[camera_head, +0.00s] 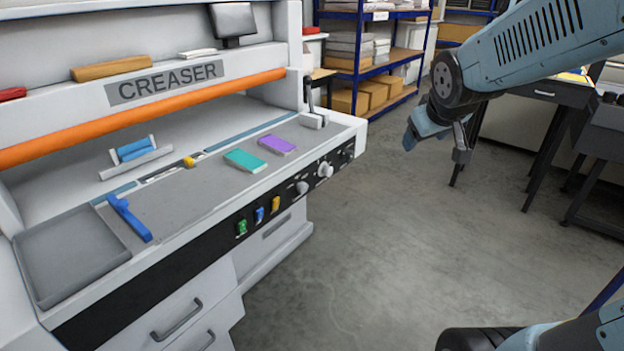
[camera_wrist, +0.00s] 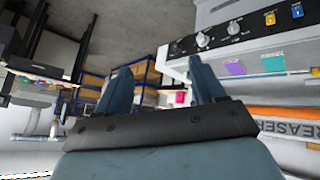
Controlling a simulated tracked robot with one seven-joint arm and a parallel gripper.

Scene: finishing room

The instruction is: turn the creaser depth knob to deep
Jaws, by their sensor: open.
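The creaser (camera_head: 165,82) is a large white machine at the left of the head view. Its dark front panel carries two larger pale knobs, a left one (camera_head: 302,187) and a right one (camera_head: 325,171). In the wrist view two knobs also show on the panel, one (camera_wrist: 203,41) nearer my fingers and one (camera_wrist: 233,27) further right. Their labels are too small to read, so I cannot tell which sets the depth or where it points. My gripper (camera_head: 436,148) is open and empty, in the air right of the panel, apart from the knobs. Its fingers (camera_wrist: 160,82) frame the lower wrist view.
Green, blue and yellow switches (camera_head: 260,215) sit left of the knobs. A lever (camera_head: 310,105) stands at the creaser's right end. Teal (camera_head: 245,160) and purple (camera_head: 277,145) pads lie on its bed. Shelves (camera_head: 370,60) stand behind. The floor (camera_head: 370,240) before the panel is clear.

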